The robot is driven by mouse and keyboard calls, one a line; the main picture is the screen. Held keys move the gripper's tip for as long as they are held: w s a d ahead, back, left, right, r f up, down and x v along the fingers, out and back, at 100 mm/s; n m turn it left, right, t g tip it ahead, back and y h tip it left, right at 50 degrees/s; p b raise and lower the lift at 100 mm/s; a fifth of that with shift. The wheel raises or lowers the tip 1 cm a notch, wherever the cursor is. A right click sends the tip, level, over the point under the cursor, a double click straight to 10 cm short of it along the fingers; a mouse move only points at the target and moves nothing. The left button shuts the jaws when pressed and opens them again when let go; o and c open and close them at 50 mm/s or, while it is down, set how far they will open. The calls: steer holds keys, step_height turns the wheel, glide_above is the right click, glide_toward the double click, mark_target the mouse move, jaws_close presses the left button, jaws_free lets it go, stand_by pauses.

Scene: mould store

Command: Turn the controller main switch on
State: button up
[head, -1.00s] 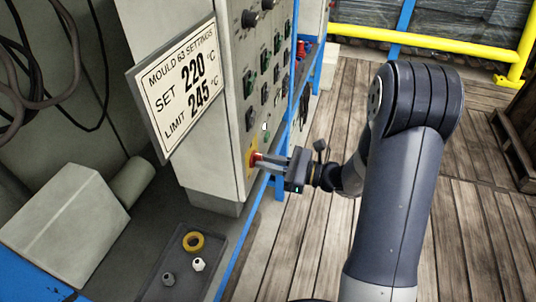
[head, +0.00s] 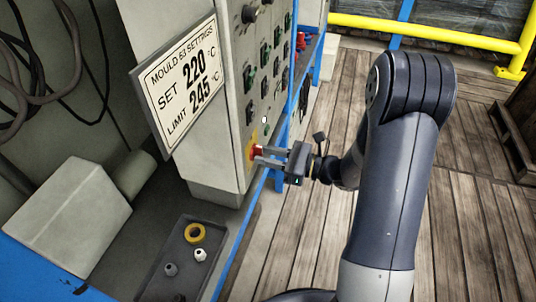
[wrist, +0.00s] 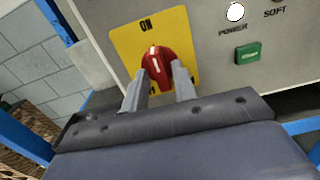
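The main switch is a red knob (wrist: 155,65) on a yellow plate (wrist: 125,50), low on the grey controller cabinet's front. It also shows in the head view (head: 257,152). In the wrist view, a pale streak on the knob's upper part faces the ON label; the lower labels are partly hidden. My gripper (wrist: 160,68) is open, with one finger at each side of the knob's lower part and a gap between them. Whether the fingers touch the knob cannot be told. The white POWER lamp (wrist: 236,12) looks bright.
A green button (wrist: 248,54) sits right of the plate. A sign reading SET 220, LIMIT 245 (head: 182,82) is on the cabinet's side. A dark tray (head: 160,280) holds a yellow ring and nuts.

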steer(key=shift+o, duration=0.7)
steer(key=v, duration=1)
steer(key=shift+d, duration=0.4)
steer(key=shift+s, duration=0.15)
steer(key=x, duration=1.1)
steer(key=shift+d, duration=0.15)
